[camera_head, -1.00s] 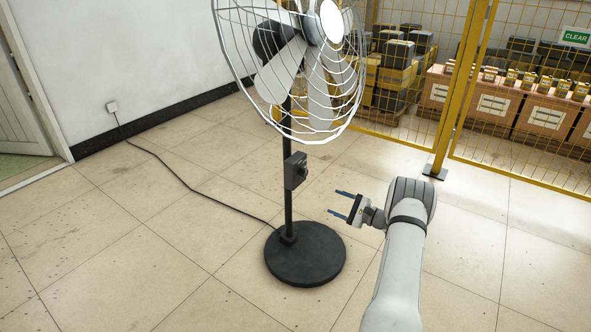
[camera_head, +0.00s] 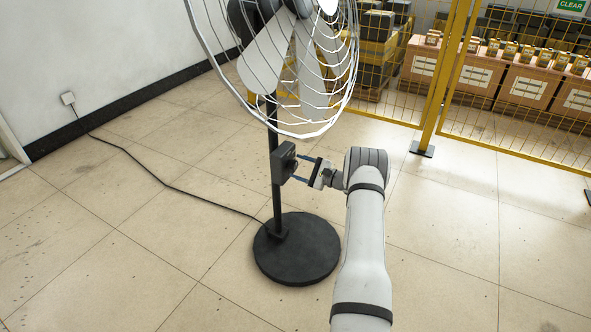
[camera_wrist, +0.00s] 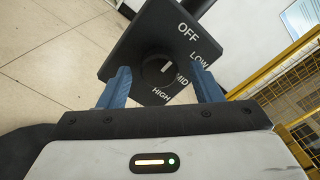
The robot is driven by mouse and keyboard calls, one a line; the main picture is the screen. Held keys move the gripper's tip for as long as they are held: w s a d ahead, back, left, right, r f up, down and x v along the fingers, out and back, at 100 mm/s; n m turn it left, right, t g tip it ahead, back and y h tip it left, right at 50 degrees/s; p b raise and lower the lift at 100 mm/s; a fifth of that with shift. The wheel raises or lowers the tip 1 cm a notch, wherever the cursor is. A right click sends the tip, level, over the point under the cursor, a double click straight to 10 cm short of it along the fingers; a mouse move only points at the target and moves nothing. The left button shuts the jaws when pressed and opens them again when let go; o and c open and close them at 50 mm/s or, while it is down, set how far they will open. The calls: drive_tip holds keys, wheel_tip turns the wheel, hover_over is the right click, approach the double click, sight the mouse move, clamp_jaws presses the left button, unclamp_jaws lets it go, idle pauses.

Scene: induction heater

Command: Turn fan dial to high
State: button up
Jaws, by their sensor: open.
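The fan dial (camera_wrist: 158,72) is a round black knob on a dark control box (camera_wrist: 135,50) with the labels OFF, LOW, MID and HIGH. A small pale mark shows on the knob; I cannot tell for sure which label it points to. In the head view the control box (camera_head: 283,162) sits on the fan's pole, under the wire cage. My gripper (camera_head: 303,169) is open, just right of the box and facing it. In the wrist view its two blue fingers (camera_wrist: 158,80) appear on either side of the dial. Whether they touch it is unclear.
The fan cage (camera_head: 290,75) hangs above my gripper. The round black base (camera_head: 296,250) stands on the tiled floor. A cable (camera_head: 165,180) runs left to a wall socket (camera_head: 68,98).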

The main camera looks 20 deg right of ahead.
drive_tip(key=shift+w+a, duration=0.35)
drive_tip(key=shift+w, duration=0.05)
drive_tip(key=shift+c, duration=0.3)
drive_tip(key=shift+s, duration=0.1)
drive_tip(key=c, duration=0.9)
drive_tip(key=shift+a, duration=0.2)
drive_tip(key=shift+c, duration=0.2)
drive_tip(key=shift+d+f, duration=0.1)
